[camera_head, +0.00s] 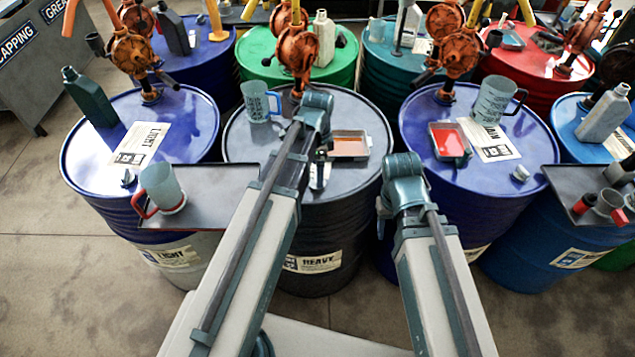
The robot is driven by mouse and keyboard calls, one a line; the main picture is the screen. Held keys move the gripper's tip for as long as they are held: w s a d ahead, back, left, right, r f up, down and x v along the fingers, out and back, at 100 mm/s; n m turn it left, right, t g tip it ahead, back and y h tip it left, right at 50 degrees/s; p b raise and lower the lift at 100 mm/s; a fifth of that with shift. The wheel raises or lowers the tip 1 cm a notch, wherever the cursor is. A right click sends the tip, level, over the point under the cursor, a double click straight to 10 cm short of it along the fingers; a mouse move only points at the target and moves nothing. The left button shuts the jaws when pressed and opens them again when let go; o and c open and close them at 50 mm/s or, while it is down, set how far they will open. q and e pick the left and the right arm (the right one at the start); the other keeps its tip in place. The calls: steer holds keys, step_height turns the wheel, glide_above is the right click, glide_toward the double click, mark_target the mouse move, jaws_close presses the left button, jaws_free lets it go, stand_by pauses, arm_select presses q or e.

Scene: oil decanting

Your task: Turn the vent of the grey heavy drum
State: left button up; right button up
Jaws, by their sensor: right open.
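The grey heavy drum (245,150) stands in the middle, with a HEAVY label (312,262) on its side. My left arm reaches across its lid and hides part of the top. I cannot make out the vent for certain. A small dark and white patch (320,170) shows on the lid beside the arm. My right arm is bent beside the drum's right edge. The little that shows of my right gripper (383,216) hangs low between the grey and navy drums, open, apart from the lid.
On the grey lid stand a blue jug (257,101) and a tray (349,145). A light drum (85,150) is at left and a navy drum (425,120) at right. A shelf (215,190) with a red-handled jug (160,184) juts out at left. Orange pumps (297,52) stand behind.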

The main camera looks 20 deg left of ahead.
arm_select(q)
steer(key=shift+f+b, duration=0.95)
steer(key=shift+f, duration=0.5)
arm_select(e)
step_height(320, 180, down, 3)
steer(key=shift+r, duration=0.1)
arm_select(q)
steer(key=c, duration=1.4)
